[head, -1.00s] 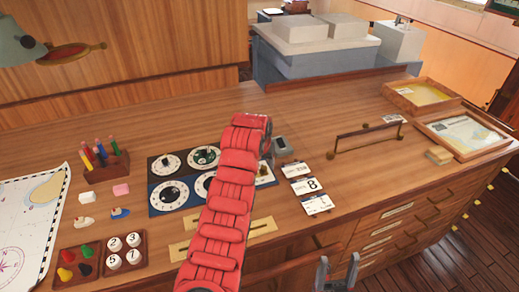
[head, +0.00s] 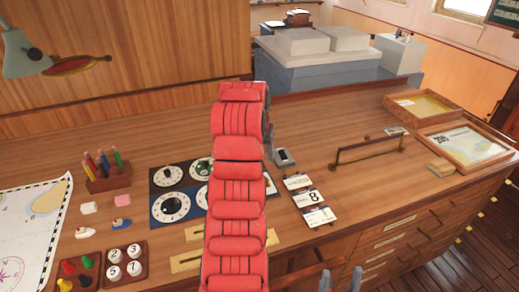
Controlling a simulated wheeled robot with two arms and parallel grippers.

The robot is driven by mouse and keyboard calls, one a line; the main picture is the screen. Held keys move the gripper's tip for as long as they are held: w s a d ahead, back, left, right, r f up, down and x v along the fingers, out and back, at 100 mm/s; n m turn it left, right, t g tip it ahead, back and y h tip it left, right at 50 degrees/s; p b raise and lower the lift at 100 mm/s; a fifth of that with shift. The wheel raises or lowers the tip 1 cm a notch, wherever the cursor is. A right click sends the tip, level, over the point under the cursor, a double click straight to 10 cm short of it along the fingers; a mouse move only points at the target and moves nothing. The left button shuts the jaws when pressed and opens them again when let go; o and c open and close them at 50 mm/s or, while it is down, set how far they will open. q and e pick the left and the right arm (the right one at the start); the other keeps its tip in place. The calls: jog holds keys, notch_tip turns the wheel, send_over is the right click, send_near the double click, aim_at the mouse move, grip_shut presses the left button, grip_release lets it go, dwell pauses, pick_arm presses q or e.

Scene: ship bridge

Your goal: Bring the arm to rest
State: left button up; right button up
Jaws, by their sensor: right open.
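My right gripper (head: 340,281) shows only as two grey fingertips at the bottom edge of the head view. They are spread apart with nothing between them, in front of the drawer fronts. A red padded arm of mine (head: 238,190) rises from the bottom edge over the middle of the desk and hides part of it. My left gripper is not in view.
The wooden desk (head: 350,205) carries a dial panel (head: 170,207), number cards (head: 312,197), a pen block (head: 107,178), a chart (head: 28,225), a dark handle rail (head: 368,150) and shallow trays (head: 468,140). A lamp (head: 22,55) hangs at the left.

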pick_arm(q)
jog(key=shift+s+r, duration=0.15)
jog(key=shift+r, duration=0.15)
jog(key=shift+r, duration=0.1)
